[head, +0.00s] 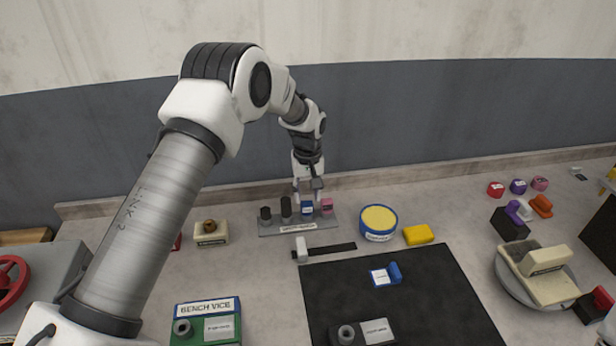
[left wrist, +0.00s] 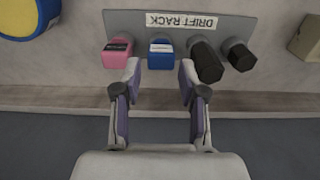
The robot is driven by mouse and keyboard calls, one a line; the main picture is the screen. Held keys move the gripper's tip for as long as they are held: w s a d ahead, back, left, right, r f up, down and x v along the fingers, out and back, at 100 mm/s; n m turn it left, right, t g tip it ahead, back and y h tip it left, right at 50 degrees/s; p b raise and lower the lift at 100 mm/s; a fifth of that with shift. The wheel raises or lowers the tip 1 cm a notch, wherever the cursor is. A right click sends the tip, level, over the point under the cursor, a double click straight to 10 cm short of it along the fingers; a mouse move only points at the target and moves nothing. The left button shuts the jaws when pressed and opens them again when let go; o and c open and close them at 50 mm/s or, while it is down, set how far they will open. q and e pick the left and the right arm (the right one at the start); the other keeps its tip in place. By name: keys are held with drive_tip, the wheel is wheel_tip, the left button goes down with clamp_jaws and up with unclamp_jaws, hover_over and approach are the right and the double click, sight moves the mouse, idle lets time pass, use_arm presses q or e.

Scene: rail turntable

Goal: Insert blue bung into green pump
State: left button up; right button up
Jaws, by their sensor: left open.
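A blue block-shaped piece with a white label (head: 307,209) stands in the grey drift rack (head: 275,231), between a pink piece and dark posts. It also shows in the left wrist view (left wrist: 161,54). My left gripper (head: 308,190) is open, pointing down at the rack. In the left wrist view its fingertips (left wrist: 160,72) lie either side of the blue piece, with no clear contact. A green body with a grey ring and label (head: 208,330) sits at the bench vice; I cannot read its label. Another blue piece (head: 395,272) stands on the black mat. My right gripper is not in view.
A pink piece (left wrist: 118,52) and a dark post (left wrist: 205,62) flank the blue piece closely. A yellow-topped blue tin (head: 378,222) and yellow block (head: 418,235) are to the right. The black mat (head: 440,300) has free room.

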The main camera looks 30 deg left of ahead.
sight(306, 203)
use_arm(q)
drive_tip(key=f, duration=0.3)
drive_tip(key=f+p, duration=0.1)
drive_tip(key=shift+w+a+f, duration=0.25)
drive_tip(key=shift+a+f, duration=0.15)
drive_tip(key=shift+w+f, duration=0.15)
drive_tip(key=shift+f, duration=0.15)
drive_tip(key=shift+s+d+r, duration=0.15)
drive_tip(key=shift+s, duration=0.05)
drive_tip(key=shift+s+r, duration=0.1)
drive_tip(key=shift+c, duration=1.4)
drive_tip(key=c, duration=0.5)
drive_tip(key=o, duration=0.6)
clamp_jaws()
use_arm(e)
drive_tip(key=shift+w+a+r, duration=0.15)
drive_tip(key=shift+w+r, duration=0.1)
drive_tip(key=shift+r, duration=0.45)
use_arm(q)
drive_tip(key=shift+r, duration=0.25)
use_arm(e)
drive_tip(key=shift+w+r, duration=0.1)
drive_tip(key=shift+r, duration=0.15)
